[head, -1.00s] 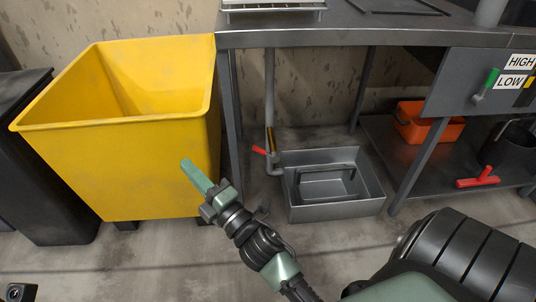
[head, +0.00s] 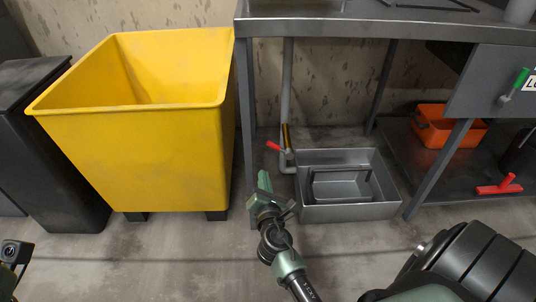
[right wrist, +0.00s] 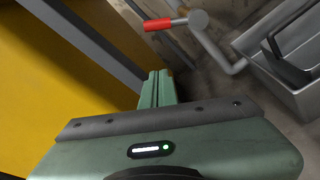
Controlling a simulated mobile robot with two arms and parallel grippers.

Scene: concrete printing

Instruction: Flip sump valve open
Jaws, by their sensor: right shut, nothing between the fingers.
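The sump valve has a red lever handle (head: 273,146) and sits low on a grey drain pipe (head: 287,95) under the bench. The lever slants up to the left from the pipe. In the right wrist view the red handle (right wrist: 165,23) is at the top, beside the round grey valve body (right wrist: 198,20). My right gripper (head: 264,182) is shut and empty, just below and slightly left of the handle, apart from it. Its fingers (right wrist: 155,88) point toward the valve in the wrist view. My left gripper's fingers are not in view.
A grey metal sump tray (head: 350,212) stands on the floor right of the valve. A yellow bin (head: 150,160) stands to the left. The bench leg (head: 246,130) is close left of the valve. An orange tub (head: 445,132) and a red-handled object (head: 498,187) are on the lower shelf.

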